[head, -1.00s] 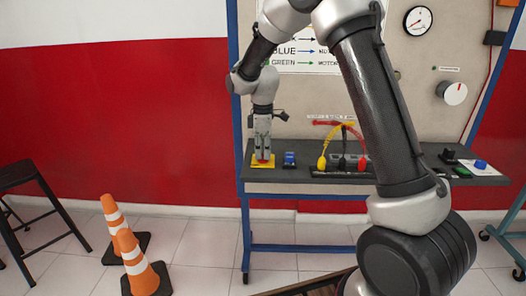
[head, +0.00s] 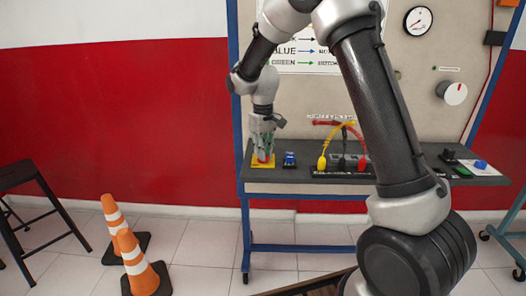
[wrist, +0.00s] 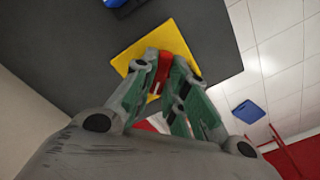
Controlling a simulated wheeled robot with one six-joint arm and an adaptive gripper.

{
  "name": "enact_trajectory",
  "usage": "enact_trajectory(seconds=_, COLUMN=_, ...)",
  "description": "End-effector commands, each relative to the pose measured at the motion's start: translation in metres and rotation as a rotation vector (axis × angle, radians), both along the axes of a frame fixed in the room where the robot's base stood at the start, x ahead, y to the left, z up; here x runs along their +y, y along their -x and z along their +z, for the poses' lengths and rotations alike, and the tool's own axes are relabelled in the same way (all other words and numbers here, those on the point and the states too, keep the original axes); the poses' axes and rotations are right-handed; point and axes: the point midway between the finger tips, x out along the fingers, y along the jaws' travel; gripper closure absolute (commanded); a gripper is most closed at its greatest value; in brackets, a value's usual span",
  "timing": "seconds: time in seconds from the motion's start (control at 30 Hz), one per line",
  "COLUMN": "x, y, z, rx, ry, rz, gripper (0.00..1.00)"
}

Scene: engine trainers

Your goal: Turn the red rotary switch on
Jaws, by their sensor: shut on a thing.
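The red rotary switch (wrist: 163,67) sits on a yellow square plate (wrist: 130,58) at the left end of the dark shelf (head: 328,181). The yellow plate also shows in the head view (head: 257,167). My gripper (head: 262,155) points straight down over the plate, with its fingertips on the red switch. In the wrist view the gripper's fingers (wrist: 164,58) are closed around the red knob, one on each side. Only part of the red knob shows between them, so its exact angle is hard to read.
A blue switch (head: 289,159) stands just right of the plate. Red, black and yellow cables (head: 345,126) rise from a black strip further right. A white dial knob (head: 455,93) and a gauge (head: 418,20) are on the panel. Traffic cones (head: 140,268) stand on the floor at left.

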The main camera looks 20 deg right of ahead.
Motion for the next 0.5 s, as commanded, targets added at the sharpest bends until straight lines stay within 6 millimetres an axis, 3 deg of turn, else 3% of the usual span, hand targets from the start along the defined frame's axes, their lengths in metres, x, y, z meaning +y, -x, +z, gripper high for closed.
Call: enact_trajectory(seconds=0.5, x=-0.0004, y=0.0008, z=-0.0005, rx=0.003, ry=0.001, rz=-0.467, gripper=1.0)
